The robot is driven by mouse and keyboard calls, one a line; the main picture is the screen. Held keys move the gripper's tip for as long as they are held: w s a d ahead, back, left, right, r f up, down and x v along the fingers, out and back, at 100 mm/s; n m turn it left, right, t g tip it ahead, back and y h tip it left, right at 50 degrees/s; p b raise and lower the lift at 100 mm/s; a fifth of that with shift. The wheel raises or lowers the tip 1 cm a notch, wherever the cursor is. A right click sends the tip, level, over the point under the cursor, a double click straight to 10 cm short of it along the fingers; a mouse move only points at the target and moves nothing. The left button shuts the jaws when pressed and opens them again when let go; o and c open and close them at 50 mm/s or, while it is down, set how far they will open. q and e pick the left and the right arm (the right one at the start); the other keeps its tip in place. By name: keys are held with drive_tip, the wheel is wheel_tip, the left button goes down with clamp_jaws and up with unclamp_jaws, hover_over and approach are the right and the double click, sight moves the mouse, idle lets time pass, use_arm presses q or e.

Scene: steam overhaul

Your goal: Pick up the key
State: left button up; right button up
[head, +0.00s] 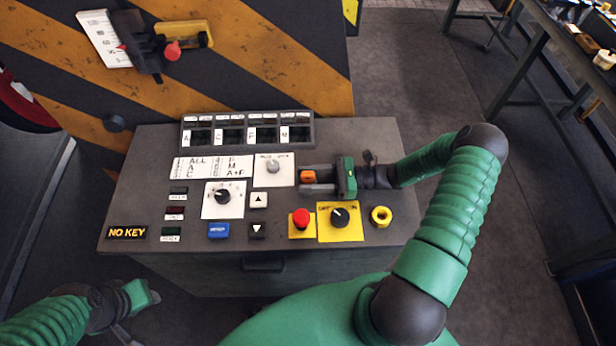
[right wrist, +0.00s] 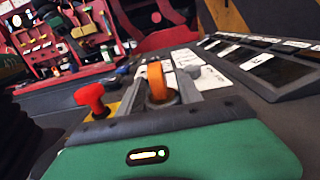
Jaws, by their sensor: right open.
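An orange piece (head: 308,176), which looks like the key's head, is at the right part of the console top. My right gripper (head: 304,181) is open, pointing left, with its grey fingers on either side of the orange piece. In the right wrist view the orange piece (right wrist: 155,78) stands upright between the two open fingers (right wrist: 160,86). A grey round part shows at its foot; whether the fingers touch it I cannot tell. My left gripper (head: 140,308) is low at the left, in front of the console and away from the key; its jaw state is unclear.
The console (head: 380,150) carries a red mushroom button (head: 302,218), a black rotary switch (head: 340,216), a yellow ring (head: 381,216) and a raised display box (head: 248,130). A "NO KEY" label (head: 126,233) is at the left. A striped wall stands behind; a workbench is at the right.

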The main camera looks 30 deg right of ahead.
drive_tip(key=shift+d, duration=0.15)
drive_tip(key=shift+c, duration=0.9)
drive_tip(key=shift+a, duration=0.3)
clamp_jaws()
drive_tip(key=shift+d, duration=0.1)
